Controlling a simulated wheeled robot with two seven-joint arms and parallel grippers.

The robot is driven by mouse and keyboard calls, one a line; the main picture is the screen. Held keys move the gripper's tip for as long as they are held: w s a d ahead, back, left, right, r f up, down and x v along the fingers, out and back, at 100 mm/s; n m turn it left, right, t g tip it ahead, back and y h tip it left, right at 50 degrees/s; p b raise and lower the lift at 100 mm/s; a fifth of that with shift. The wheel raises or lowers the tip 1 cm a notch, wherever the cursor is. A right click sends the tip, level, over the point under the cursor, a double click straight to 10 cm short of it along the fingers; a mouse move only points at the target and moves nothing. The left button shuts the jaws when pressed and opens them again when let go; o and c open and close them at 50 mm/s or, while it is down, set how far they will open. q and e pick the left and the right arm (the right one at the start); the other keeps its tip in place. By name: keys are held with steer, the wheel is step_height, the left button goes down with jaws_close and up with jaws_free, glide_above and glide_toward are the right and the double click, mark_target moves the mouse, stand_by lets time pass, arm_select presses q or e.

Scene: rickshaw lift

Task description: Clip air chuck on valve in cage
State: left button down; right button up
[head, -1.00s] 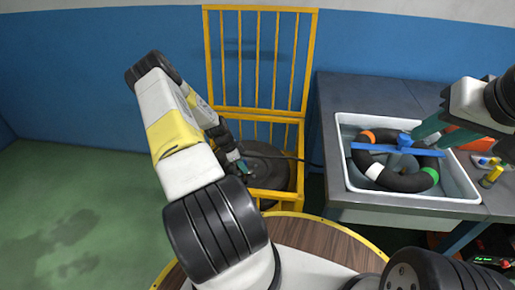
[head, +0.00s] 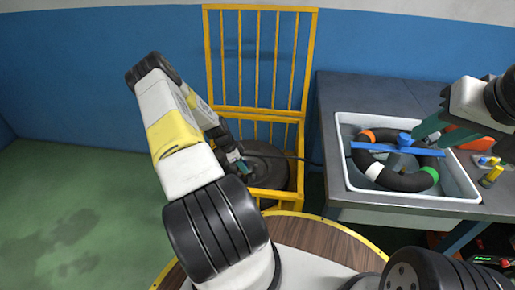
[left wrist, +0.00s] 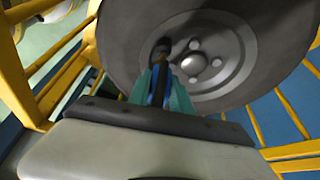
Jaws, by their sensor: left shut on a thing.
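A wheel with a dark tyre (head: 265,170) lies in the yellow cage (head: 258,110). In the left wrist view the wheel (left wrist: 215,60) shows a grey rim with a hub and several bolt holes. My left gripper (head: 240,164) reaches into the cage over the wheel. In the left wrist view its teal fingers (left wrist: 160,85) are shut on the air chuck (left wrist: 158,72), a slim blue and black piece. The chuck's dark end lies over the rim beside the hub. The valve is hidden, so contact cannot be told.
A grey bench (head: 345,95) stands right of the cage. Its white basin (head: 455,190) holds a black ring-shaped tube (head: 400,182) with coloured bands and a blue bar (head: 375,149). A dark hose (head: 285,155) runs from the cage toward the bench. Green floor lies clear at left.

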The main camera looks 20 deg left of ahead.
arm_select(q)
steer(key=shift+f, duration=1.1)
stand_by(0.7)
steer(key=c, duration=0.8)
jaws_free()
steer(key=shift+c, duration=0.2)
steer(key=shift+r, duration=3.55)
